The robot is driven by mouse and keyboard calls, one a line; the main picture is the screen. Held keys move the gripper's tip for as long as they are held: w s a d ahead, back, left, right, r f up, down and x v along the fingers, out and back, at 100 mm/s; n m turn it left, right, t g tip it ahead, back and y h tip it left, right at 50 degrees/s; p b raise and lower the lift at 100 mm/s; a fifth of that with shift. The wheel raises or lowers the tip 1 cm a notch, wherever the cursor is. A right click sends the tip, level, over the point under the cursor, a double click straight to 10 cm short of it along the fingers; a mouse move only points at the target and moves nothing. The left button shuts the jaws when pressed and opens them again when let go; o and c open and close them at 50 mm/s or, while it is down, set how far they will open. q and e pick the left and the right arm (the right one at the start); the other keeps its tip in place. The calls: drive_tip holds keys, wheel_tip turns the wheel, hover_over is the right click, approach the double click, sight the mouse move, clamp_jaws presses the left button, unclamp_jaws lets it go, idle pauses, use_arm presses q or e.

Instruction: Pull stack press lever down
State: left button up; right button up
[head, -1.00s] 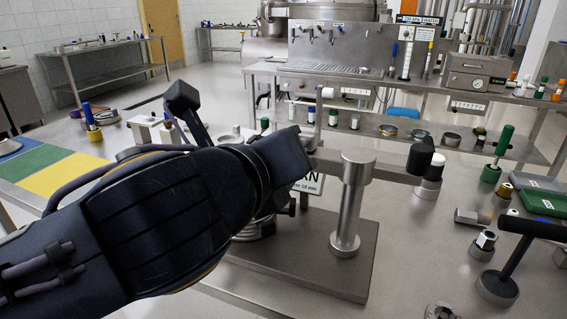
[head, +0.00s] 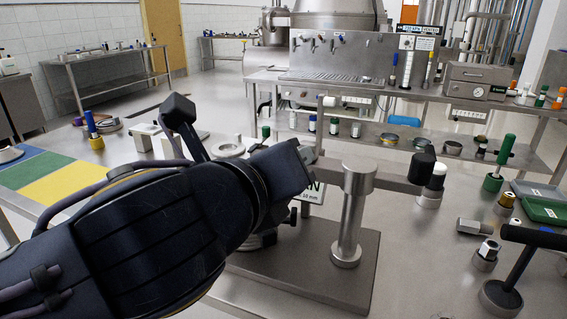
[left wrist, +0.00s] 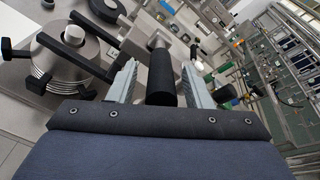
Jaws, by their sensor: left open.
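In the left wrist view a black cylindrical grip (left wrist: 160,80) on a steel rod, which looks like the press lever, lies between the two grey fingers of my left gripper (left wrist: 159,68). The fingers are open, with a gap on each side of the grip. The steel press post (head: 350,215) stands on a grey base plate (head: 340,283) in the head view, with a horizontal arm ending in a black block. A stack of discs (left wrist: 62,72) with black clamp handles sits left of the grip. In the head view my left arm hides the fingers, the grip and most of the stack. My right gripper is not in view.
A black T-handled tool (head: 515,265), a green-handled tool (head: 500,160) and green trays (head: 545,208) stand to the right. A coloured mat (head: 60,178) lies at the left. A steel bench (head: 340,84) stands behind.

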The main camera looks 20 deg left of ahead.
use_arm(q)
drive_tip(key=p+v, duration=0.1)
drive_tip(key=v, duration=0.6)
idle(0.3)
